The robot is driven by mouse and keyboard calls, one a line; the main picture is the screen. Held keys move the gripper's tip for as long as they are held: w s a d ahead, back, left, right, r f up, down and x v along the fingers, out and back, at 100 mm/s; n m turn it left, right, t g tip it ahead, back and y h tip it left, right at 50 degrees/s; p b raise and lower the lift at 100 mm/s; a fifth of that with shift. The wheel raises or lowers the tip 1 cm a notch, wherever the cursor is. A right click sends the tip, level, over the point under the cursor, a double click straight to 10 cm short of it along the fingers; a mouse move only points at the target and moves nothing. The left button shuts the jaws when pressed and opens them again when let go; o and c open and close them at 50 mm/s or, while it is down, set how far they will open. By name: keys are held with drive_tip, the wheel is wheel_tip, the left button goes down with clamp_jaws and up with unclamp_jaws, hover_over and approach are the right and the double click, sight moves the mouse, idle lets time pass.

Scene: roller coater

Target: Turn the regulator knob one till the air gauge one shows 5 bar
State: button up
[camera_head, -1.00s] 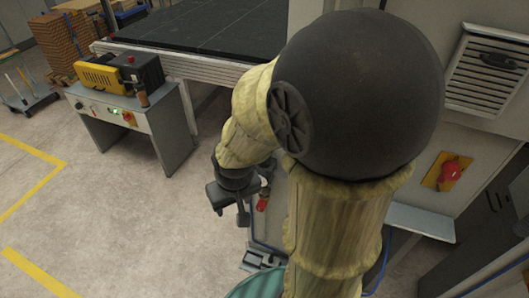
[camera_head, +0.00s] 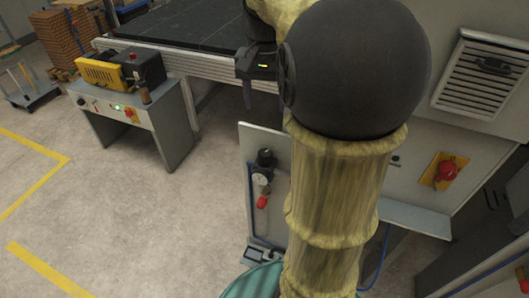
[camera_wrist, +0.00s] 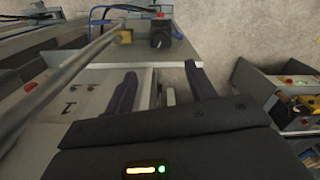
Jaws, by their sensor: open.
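The black regulator knob (camera_head: 264,157) sits on top of a small air unit on a light panel, left of my arm. A round gauge (camera_head: 260,179) is just below it, and a red part (camera_head: 262,202) is under that. The gauge reading is too small to tell. My gripper (camera_head: 250,96) is above the knob and apart from it, partly hidden behind my arm. In the wrist view a black knob (camera_wrist: 160,38) shows beyond the open, empty fingers of my gripper (camera_wrist: 160,80); the gauge face cannot be made out there.
A metal rail (camera_wrist: 70,72) runs diagonally at the left of the wrist view. A control desk (camera_head: 130,112) stands at the left. The floor between is clear.

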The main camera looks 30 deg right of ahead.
sight(264, 153)
drive_tip(key=shift+w, duration=0.1)
wheel_tip(264, 153, down, 16)
drive_tip(key=p, duration=0.2)
drive_tip(key=shift+w+f+p, duration=0.1)
drive_tip(key=shift+f+p, duration=0.1)
drive_tip(key=shift+p, duration=0.15)
drive_tip(key=shift+s+f, duration=0.2)
drive_tip(key=shift+f, duration=0.35)
drive_tip(key=shift+w, duration=0.1)
drive_tip(key=c, duration=1)
